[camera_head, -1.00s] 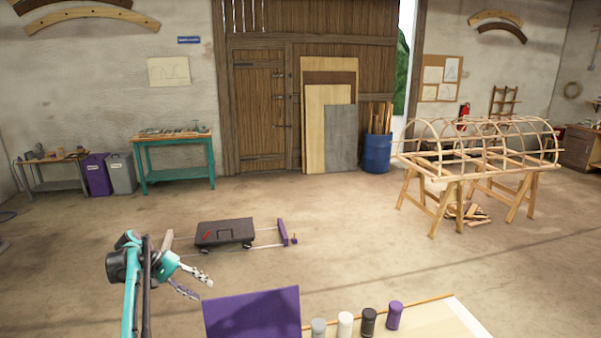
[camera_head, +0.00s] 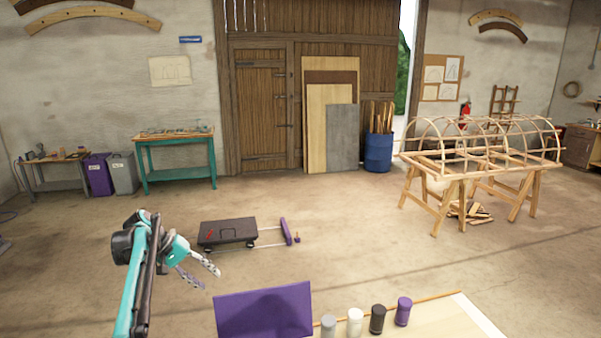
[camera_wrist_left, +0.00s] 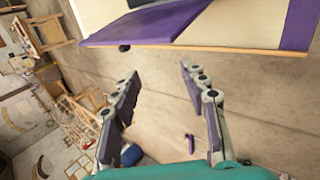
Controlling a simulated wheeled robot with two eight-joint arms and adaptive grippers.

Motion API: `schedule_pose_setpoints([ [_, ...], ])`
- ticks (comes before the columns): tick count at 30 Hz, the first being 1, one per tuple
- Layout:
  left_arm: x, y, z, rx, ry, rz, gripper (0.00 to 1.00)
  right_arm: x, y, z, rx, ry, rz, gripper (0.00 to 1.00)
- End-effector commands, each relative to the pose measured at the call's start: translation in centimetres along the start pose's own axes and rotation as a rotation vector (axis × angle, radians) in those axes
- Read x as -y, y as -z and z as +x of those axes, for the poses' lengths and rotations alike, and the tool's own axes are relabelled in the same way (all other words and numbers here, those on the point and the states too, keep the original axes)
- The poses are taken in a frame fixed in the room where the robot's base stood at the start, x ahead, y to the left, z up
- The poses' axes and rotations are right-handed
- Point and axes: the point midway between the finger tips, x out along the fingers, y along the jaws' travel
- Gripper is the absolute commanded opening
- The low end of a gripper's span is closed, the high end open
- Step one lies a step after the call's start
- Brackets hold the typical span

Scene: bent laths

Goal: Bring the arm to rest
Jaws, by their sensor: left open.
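My left arm comes in from the lower left of the head view. Its gripper (camera_head: 203,277) is in the air to the left of the purple panel (camera_head: 264,312) at the table's edge. In the left wrist view the two fingers of this gripper (camera_wrist_left: 159,80) are spread apart, with nothing between them but the floor behind. The right gripper does not show in either view.
A table (camera_head: 440,318) carries several small cylinders, among them a purple one (camera_head: 403,311). A lath frame on trestles (camera_head: 480,165) stands at right. Much open floor lies between.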

Motion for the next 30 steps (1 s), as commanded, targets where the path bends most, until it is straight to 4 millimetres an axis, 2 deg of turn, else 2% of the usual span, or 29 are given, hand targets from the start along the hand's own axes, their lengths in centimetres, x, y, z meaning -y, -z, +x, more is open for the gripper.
schedule_pose_setpoints([
  [5, -2.6, -3.4, -0.4, -0.053, 0.081, 0.029, 0.45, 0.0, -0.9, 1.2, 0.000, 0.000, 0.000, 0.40],
  [8, -3.9, -6.4, -0.4, -0.095, 0.138, 0.054, 0.45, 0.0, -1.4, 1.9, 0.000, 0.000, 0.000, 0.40],
  [12, -4.8, -11.2, -0.1, -0.156, 0.216, 0.096, 0.45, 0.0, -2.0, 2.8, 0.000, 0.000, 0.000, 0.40],
  [16, -4.7, -16.2, 0.5, -0.216, 0.282, 0.141, 0.45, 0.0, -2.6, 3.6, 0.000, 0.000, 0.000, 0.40],
  [23, -2.2, -25.6, 3.0, -0.326, 0.390, 0.239, 0.45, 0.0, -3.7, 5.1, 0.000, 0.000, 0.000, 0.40],
  [27, 0.7, -31.0, 5.4, -0.396, 0.448, 0.310, 0.45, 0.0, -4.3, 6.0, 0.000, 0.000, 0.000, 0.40],
  [30, 3.1, -34.3, 7.3, -0.444, 0.483, 0.361, 0.45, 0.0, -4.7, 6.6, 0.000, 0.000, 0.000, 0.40],
])
